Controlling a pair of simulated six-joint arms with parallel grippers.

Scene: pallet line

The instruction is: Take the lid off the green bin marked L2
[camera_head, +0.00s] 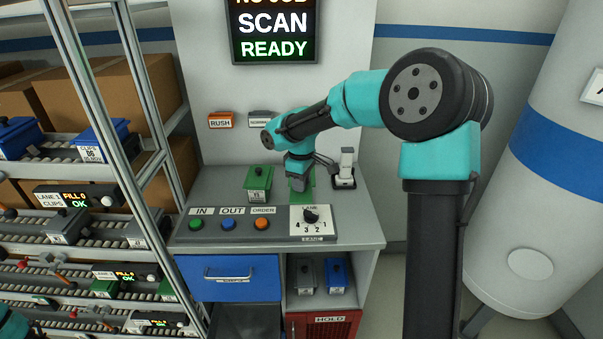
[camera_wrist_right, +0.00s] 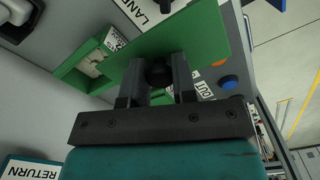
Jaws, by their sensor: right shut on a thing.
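My right gripper (camera_head: 300,184) is over the console top, just right of a green bin (camera_head: 258,184) with a dark knob on top. In the right wrist view, my right gripper (camera_wrist_right: 158,82) is shut on the dark knob of a flat green lid (camera_wrist_right: 195,40). An open green bin (camera_wrist_right: 73,77) shows beside and partly behind the lid, with something pale inside. The lid looks apart from the bin's rim, though its exact height is hard to tell. The markings on the green bins are too small to read. My left gripper is out of view.
A white scanner (camera_head: 345,168) stands at the console's back right. Push buttons (camera_head: 229,223) and a lane dial (camera_head: 311,215) line the console's front. Roller shelves (camera_head: 75,178) with bins and boxes stand at the left. A large white tank (camera_head: 545,150) stands at the right.

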